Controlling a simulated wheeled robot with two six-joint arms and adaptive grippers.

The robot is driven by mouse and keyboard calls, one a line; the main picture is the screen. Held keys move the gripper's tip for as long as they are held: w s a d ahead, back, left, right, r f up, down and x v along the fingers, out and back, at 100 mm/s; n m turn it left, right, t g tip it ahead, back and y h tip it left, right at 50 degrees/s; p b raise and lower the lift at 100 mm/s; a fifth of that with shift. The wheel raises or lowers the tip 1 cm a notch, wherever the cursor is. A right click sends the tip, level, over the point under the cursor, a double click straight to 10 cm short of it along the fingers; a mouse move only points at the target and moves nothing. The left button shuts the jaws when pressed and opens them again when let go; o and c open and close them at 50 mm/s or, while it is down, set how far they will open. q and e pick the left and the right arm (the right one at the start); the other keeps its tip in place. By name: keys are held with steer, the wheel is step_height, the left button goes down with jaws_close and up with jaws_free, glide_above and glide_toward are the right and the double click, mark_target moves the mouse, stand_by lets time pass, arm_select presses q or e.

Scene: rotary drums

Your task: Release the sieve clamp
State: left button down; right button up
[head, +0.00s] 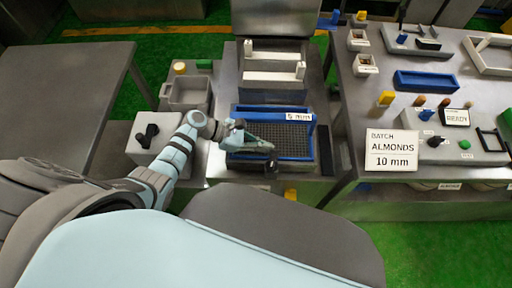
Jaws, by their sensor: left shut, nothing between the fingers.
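The sieve (292,136) is a blue-framed tray with a dark mesh and a small white label, set in a metal station at the middle of the head view. My left gripper (268,148) reaches in from the left over the sieve's front left part. Its fingers are shut and empty, close to the front edge of the frame. A small dark part (271,168) shows at the front edge just below the fingertips; it may be the clamp, but it is too small to tell. I cannot tell whether the fingers touch it. My right gripper is not in view.
A grey box with a black knob (147,135) stands left of the sieve, with a grey bin (188,93) behind it. A sign (391,150) reading "ALMONDS 10 mm" stands on the right table. A blue tray (426,81) lies further back. The left table (62,90) is clear.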

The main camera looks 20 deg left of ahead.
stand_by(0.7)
arm_select(q)
steer(key=shift+a, duration=0.2)
steer(key=v, duration=1.1)
steer(key=shift+a+r, duration=0.25)
steer(key=shift+s, duration=0.1)
steer(key=w+d+r+m+g+y+p, duration=0.2)
steer(key=w+d+r+m+y+p, duration=0.15)
steer(key=d+r+p, duration=0.35)
steer(key=s+a+f+n+g+y+b, duration=0.1)
steer(key=s+a+f+y, duration=0.1)
steer(key=a, duration=0.3)
steer(key=shift+s+a+y+b, duration=0.25)
steer(key=shift+a+y+b, duration=0.05)
steer(key=shift+y, duration=0.45)
